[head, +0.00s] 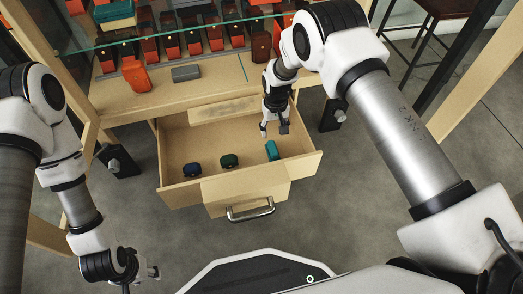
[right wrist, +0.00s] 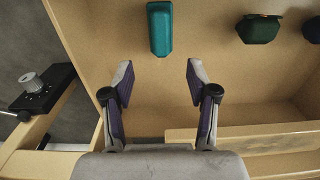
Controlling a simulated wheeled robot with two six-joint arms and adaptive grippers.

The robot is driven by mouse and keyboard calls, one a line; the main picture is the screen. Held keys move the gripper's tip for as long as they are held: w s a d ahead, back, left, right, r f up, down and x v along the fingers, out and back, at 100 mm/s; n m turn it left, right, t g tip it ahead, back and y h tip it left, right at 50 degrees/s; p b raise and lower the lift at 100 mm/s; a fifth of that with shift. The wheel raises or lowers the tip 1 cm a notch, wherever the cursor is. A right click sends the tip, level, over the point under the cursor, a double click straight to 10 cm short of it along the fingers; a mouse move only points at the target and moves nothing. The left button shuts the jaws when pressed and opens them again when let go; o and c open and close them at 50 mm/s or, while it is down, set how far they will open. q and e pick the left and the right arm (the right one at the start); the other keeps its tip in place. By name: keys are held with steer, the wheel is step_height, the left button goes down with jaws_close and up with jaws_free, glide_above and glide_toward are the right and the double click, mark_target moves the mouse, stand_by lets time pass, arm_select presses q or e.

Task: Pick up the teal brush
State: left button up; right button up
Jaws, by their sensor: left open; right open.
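The teal brush (head: 272,150) lies in the right part of the open wooden drawer (head: 240,178). In the right wrist view the teal brush (right wrist: 160,30) is at the top, just beyond the fingertips and lined up between them. My right gripper (head: 274,130) is over the drawer, behind the brush; it also shows in the right wrist view (right wrist: 161,78), open and empty. My left gripper (head: 143,280) is low at the left, outside the drawer, away from the brush and open with nothing seen in it.
A dark green piece (head: 229,160) and a dark blue piece (head: 192,169) lie left of the brush in the drawer. The drawer's front has a metal handle (head: 250,211). A wooden workbench with a glass shelf (head: 180,34) and several orange items stands behind.

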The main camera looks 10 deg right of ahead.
mark_target(273, 147)
steer(key=f, duration=0.1)
steer(key=f+b, duration=0.1)
steer(key=shift+a+f, duration=0.25)
steer(key=shift+f, duration=0.1)
steer(key=shift+b, duration=0.3)
steer(key=f+b, duration=0.1)
steer(key=f, duration=0.1)
steer(key=f+b, duration=0.2)
steer(key=f, duration=0.1)
steer(key=f+b, duration=0.2)
steer(key=shift+s+d+f, duration=0.15)
steer(key=shift+s+f, duration=0.1)
steer(key=shift+f, duration=0.15)
steer(key=shift+r, duration=0.2)
arm_select(q)
step_height(273, 147, down, 8)
arm_select(e)
jaws_close()
